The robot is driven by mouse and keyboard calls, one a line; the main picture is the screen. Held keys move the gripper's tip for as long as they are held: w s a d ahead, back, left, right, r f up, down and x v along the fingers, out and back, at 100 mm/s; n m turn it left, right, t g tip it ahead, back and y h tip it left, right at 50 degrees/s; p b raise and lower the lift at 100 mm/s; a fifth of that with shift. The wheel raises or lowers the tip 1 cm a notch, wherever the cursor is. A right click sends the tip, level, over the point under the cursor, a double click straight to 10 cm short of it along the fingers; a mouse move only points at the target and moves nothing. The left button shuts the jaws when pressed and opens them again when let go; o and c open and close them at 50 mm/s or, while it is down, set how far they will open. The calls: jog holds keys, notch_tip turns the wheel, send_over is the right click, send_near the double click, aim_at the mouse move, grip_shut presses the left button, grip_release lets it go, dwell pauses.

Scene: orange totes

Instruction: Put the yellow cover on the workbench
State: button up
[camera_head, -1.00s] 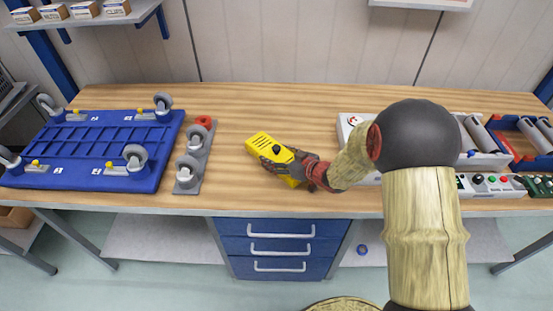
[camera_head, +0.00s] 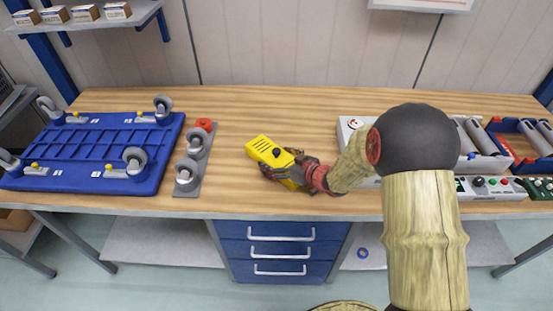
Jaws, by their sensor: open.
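The yellow cover (camera_head: 264,148) is at the middle of the wooden workbench (camera_head: 250,104), with dark slots on its upper face. It appears to rest on the bench top. My gripper (camera_head: 278,168) is open at the cover's lower right part, with its dark fingers around or just beside it. The fingers hide part of the cover, and I cannot tell whether they touch it. My arm reaches in from the right.
A blue caster platform (camera_head: 95,150) lies at the left. A grey caster holder (camera_head: 188,172) stands between it and the cover. A white roller unit (camera_head: 350,126) and control box (camera_head: 490,187) are at the right. The bench behind the cover is clear.

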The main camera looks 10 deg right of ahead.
jog(key=shift+r, duration=0.2)
jog(key=shift+s+d+r, duration=0.15)
jog(key=shift+s, duration=0.05)
jog(key=p+v, duration=0.3)
jog(key=v, duration=0.8)
jog(key=shift+p, duration=0.35)
jog(key=shift+s+d+r, duration=0.1)
jog(key=shift+r, duration=0.05)
jog(key=s+d+r+m+g+h, duration=0.15)
jog(key=d+r+h, duration=0.25)
jog(key=r, duration=0.4)
jog(key=s+d+r+m+t+h, duration=0.1)
jog(key=s+d+r+m+h, duration=0.15)
jog(key=d+r+h, duration=0.35)
jog(key=s+a+r+g+y, duration=0.1)
jog(key=s+a+r, duration=0.1)
jog(key=s+a, duration=0.2)
jog(key=s+a+r+m+g+y, duration=0.1)
jog(key=s+a, duration=0.3)
jog(key=s, duration=0.7)
jog(key=s+a+r+m+g+y, duration=0.1)
jog(key=s+a+r+g, duration=0.2)
jog(key=s, duration=0.4)
jog(key=shift+s+a, duration=0.3)
jog(key=shift+a, duration=0.15)
jog(key=shift+g, duration=0.25)
jog(key=shift+c, duration=0.2)
